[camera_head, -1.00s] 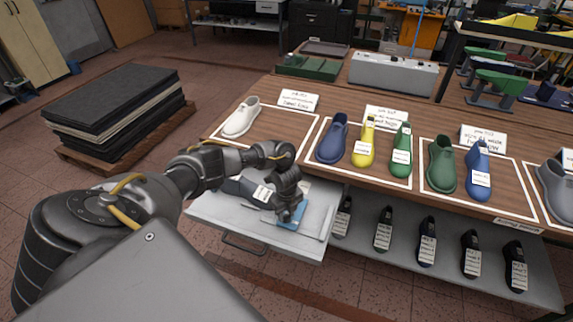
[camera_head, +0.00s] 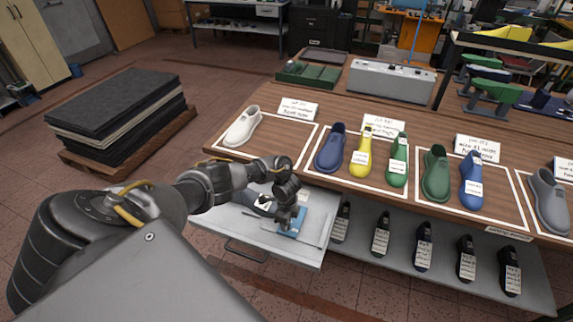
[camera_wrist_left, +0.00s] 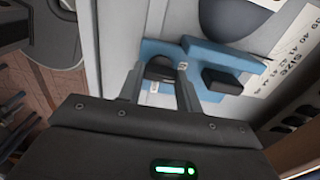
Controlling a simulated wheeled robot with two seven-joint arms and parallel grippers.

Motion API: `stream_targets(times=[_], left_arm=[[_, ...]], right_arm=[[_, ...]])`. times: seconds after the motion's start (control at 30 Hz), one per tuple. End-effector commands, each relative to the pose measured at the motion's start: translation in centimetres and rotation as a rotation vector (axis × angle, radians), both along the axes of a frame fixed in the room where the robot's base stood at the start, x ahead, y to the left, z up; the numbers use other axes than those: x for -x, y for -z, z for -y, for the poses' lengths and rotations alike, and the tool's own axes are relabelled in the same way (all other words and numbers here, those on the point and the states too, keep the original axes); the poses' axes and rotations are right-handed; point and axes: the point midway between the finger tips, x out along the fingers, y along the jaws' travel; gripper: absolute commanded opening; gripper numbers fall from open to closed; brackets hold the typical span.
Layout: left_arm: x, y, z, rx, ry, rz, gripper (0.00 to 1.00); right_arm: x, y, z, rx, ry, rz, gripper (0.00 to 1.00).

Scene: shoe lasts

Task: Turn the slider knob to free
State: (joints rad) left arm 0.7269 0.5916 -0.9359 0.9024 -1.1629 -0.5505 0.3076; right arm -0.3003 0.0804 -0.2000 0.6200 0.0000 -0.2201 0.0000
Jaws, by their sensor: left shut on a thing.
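A blue sliding tool (camera_head: 293,222) lies in the open grey drawer (camera_head: 235,222) under the table's left end. The wrist view shows its blue body (camera_wrist_left: 203,54) with a dark rounded knob (camera_wrist_left: 160,68) and a separate dark block (camera_wrist_left: 222,82). My left gripper (camera_wrist_left: 160,88) points down at the tool, with one finger on each side of the knob, shut on it. In the head view my left gripper (camera_head: 287,217) covers part of the tool. The knob's setting cannot be read. My right gripper is not in view.
A dark shoe last (camera_head: 262,204) lies in the drawer beside my gripper. A size scale (camera_wrist_left: 293,50) with printed numbers lies near the tool. Coloured lasts, including a white one (camera_head: 243,126), stand on the wooden table (camera_head: 300,190); several dark lasts stand on the shelf below.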

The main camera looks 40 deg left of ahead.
Motion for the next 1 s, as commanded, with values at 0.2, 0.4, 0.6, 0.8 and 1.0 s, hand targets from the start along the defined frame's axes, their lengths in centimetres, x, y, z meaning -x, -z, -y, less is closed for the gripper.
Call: stream_targets(times=[0.2, 0.4, 0.6, 0.8, 1.0], left_arm=[[-0.02, -0.01, 0.0, 0.0, -0.014, 0.0, 0.12], [-0.03, 0.0, -0.01, 0.0, -0.014, 0.001, 0.12], [-0.03, 0.0, -0.01, 0.0, -0.014, 0.001, 0.51], [-0.02, 0.0, -0.01, 0.0, -0.013, 0.0, 0.56], [-0.09, -0.58, -0.03, 0.0, -0.013, 0.002, 0.56]], right_arm=[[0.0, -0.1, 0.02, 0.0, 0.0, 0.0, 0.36], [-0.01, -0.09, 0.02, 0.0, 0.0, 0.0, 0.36], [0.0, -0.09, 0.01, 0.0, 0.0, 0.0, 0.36], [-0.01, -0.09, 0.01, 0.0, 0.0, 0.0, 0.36], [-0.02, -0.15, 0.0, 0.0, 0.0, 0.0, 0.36]])
